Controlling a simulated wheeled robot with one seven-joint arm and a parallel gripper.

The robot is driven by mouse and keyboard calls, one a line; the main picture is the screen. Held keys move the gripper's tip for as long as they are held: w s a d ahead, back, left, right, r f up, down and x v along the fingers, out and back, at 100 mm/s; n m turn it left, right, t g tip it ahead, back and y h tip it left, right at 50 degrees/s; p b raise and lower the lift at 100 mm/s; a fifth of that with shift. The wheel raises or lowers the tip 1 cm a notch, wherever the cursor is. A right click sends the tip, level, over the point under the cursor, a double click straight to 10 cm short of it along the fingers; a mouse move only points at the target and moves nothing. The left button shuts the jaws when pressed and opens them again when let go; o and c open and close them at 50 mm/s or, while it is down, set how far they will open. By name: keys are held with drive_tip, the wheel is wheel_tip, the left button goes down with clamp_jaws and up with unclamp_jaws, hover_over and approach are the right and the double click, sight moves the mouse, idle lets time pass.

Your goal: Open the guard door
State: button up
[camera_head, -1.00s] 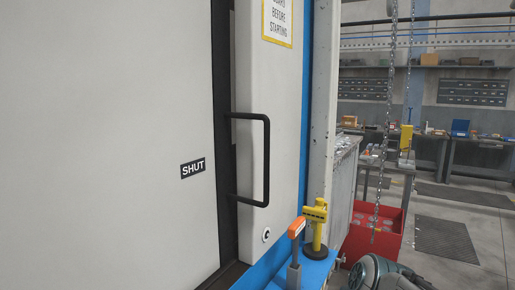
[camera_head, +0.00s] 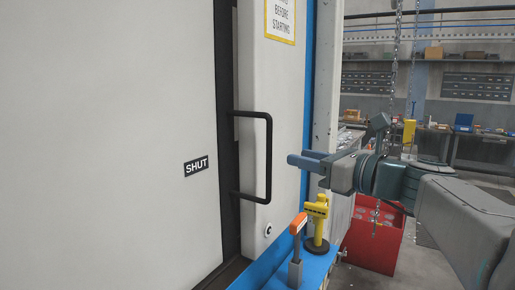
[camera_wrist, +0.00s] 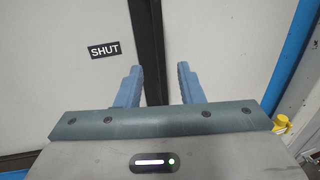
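The guard door (camera_head: 120,130) is a large white panel with a "SHUT" label (camera_head: 195,167), filling the left of the head view. A black U-shaped handle (camera_head: 268,158) stands out beside its dark vertical edge strip. My gripper (camera_head: 297,161) is just right of the handle in the head view, apart from it, fingers pointing left. In the wrist view my gripper (camera_wrist: 158,85) shows two blue fingers spread with a gap between them and nothing held. The label (camera_wrist: 104,50) and a dark vertical strip (camera_wrist: 148,40) show ahead. I cannot make out the handle clearly there.
Below the handle a blue ledge (camera_head: 318,265) carries an orange-topped lever (camera_head: 298,235) and a yellow device (camera_head: 318,218). A red bin (camera_head: 372,240) stands on the floor at right. A chain (camera_head: 392,100) hangs nearby. Workbenches stand far back.

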drive_tip(key=p+x, duration=0.1)
drive_tip(key=x, duration=1)
drive_tip(key=shift+w+a+f+p, duration=0.1)
drive_tip(key=shift+w+a+p, duration=0.15)
drive_tip(key=shift+a+p, duration=0.1)
drive_tip(key=shift+c, duration=0.3)
clamp_jaws()
